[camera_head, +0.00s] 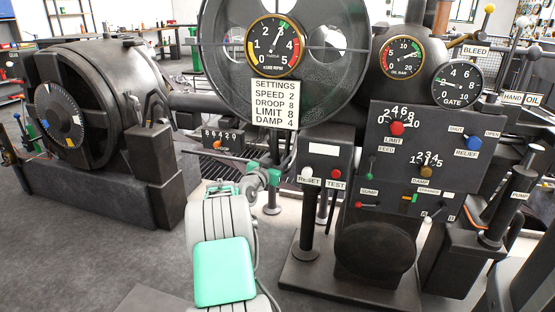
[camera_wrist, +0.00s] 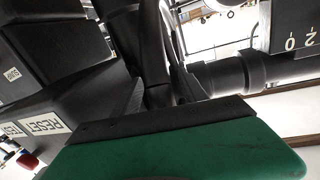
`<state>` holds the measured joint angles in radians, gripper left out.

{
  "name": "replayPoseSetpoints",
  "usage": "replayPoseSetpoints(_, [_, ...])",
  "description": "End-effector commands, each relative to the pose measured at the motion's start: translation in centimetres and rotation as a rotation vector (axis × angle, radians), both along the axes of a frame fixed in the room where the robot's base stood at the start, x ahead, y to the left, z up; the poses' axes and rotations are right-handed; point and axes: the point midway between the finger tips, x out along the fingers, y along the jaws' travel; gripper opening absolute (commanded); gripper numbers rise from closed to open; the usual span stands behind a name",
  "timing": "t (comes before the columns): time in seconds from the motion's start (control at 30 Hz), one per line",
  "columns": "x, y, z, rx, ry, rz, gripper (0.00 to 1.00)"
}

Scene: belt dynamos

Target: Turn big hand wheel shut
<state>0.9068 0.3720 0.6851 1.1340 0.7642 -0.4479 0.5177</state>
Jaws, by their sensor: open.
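A large dark round wheel or casing (camera_head: 217,62) with rounded openings fills the top centre of the head view, behind the rpm gauge (camera_head: 275,45). I cannot tell whether it is the big hand wheel; no other wheel with a clear hand rim shows. My gripper (camera_head: 268,176) is small in the head view, in front of the machine, below the settings sign and left of the RESET and TEST box. It is open, with nothing seen between its fingers. In the wrist view, a green, dark-edged part covers the bottom and hides what lies below.
The control panel (camera_head: 385,185) with coloured knobs stands at right. The RESET and TEST box (camera_head: 325,158) is close to my gripper; its RESET label (camera_wrist: 45,125) shows in the wrist view. A dark drum machine (camera_head: 95,95) stands left. Grey floor is clear at lower left.

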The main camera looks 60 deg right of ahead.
Motion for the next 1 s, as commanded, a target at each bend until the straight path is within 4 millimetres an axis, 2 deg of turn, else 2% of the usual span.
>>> replayPoseSetpoints(0.1, [-0.07, -0.96, -0.03, 0.000, -0.001, -0.001, 0.50])
replayPoseSetpoints(0.33, [-0.06, -1.05, 0.02, 0.001, 0.000, -0.001, 0.50])
replayPoseSetpoints(0.9, [-0.19, -1.05, -0.03, 0.002, 0.001, -0.003, 0.04])
replayPoseSetpoints(1.0, [-0.23, -1.06, -0.04, 0.002, 0.001, -0.003, 0.00])
